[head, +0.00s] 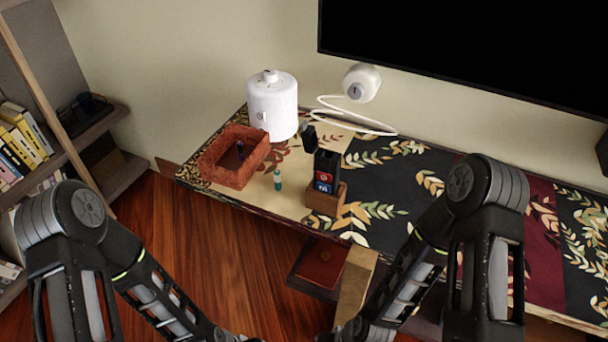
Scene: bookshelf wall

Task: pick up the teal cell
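The teal cell (278,180) is a small upright cylinder on the light patterned part of the table, near its front edge. It stands between the reddish-brown basket (233,177) on its left and a wooden holder (323,200) on its right, apart from both. Nothing touches it. My two arms reach down to the bottom edge of the head view, below the table. Their grippers are out of the frame.
A small dark cell (240,150) shows inside the basket. A white canister (272,105) stands behind. A white round device with a cable (361,83) and a small black object (309,138) are near the wall. The holder bears dark cards. A shelf is at left.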

